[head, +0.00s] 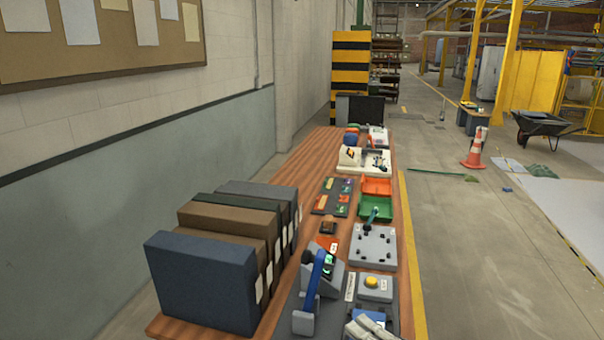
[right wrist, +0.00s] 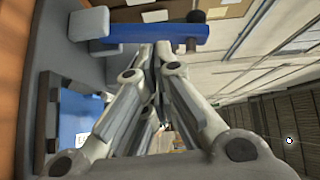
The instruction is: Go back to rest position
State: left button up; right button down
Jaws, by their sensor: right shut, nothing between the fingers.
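My right gripper (head: 370,328) shows at the bottom edge of the head view, over the near end of the wooden table (head: 319,150). It is beside a blue bar (head: 316,278) with grey ends, which leans on a grey device. In the right wrist view my right gripper (right wrist: 153,48) has its fingers together with nothing between them. The blue bar (right wrist: 165,34) shows just past the fingertips; I cannot tell whether they touch it. My left gripper is not in view.
Several large binders (head: 200,280) stand at the table's left. A yellow button box (head: 375,287), a grey plate with knobs (head: 373,247), a green tray (head: 369,208) and an orange tray (head: 377,186) line the right side. Open floor lies right of the table, with a traffic cone (head: 476,150).

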jog(key=s+a+f+n+g+h, duration=0.35)
jog(key=s+f+n+g, duration=0.35)
jog(key=s+f, duration=0.4)
jog(key=s+d+f+n+g+h, duration=0.25)
jog(key=s+d, duration=0.25)
jog(key=s, duration=0.4)
jog(key=s+d+f+n+g+h, duration=0.1)
jog(key=s+d+n+g+h, duration=0.15)
jog(key=s+d, duration=0.45)
jog(key=s+a+f, duration=0.1)
jog(key=s+f, duration=0.1)
jog(key=f, duration=1.2)
jog(key=s+a+f, duration=0.1)
jog(key=s+f, duration=0.1)
jog(key=f, duration=1.1)
jog(key=s+d+f+n+g+h, duration=0.1)
jog(key=s+d+f+g, duration=0.1)
jog(key=s+f, duration=1.3)
jog(key=shift+s+d, duration=0.4)
jog(key=shift+s, duration=0.1)
